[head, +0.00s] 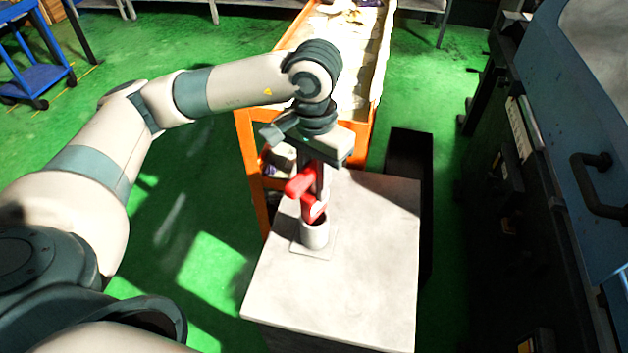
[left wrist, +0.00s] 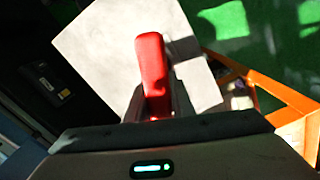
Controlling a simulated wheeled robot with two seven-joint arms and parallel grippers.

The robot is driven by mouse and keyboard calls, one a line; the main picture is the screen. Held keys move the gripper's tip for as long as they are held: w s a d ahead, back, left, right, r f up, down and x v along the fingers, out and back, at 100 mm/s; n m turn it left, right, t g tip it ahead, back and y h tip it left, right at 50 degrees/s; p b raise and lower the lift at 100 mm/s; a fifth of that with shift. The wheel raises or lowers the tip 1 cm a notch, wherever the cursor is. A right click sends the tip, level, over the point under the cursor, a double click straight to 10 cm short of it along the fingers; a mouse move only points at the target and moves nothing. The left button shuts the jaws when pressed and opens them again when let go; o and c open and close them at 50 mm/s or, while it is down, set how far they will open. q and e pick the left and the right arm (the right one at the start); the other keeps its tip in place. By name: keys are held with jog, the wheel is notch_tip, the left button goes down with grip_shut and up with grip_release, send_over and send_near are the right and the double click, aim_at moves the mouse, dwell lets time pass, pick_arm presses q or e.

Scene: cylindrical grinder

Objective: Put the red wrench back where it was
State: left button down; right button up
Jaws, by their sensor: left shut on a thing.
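The red wrench (head: 307,192) is held by my left gripper (head: 318,185) above the light grey cabinet top. Its lower end is at the mouth of a white round holder (head: 315,234) on a square base plate; I cannot tell how far inside it reaches. In the left wrist view the red wrench (left wrist: 152,75) stands up between the fingers (left wrist: 155,105), and the holder is hidden. My right gripper is not in view.
The cabinet top (head: 350,290) is otherwise clear. An orange cart (head: 245,140) stands behind it. A blue machine with a handle (head: 600,190) is at the right, and a blue trolley (head: 35,80) at the far left. Green floor lies between.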

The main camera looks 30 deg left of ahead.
pick_arm(q)
jog(key=shift+f, duration=0.1)
jog(key=c, duration=1.5)
grip_release()
jog(key=shift+c, duration=0.2)
jog(key=shift+r+b, duration=0.35)
jog(key=shift+r, duration=0.25)
notch_tip(320, 180, up, 9)
jog(key=b, duration=0.3)
jog(key=shift+r, duration=1.05)
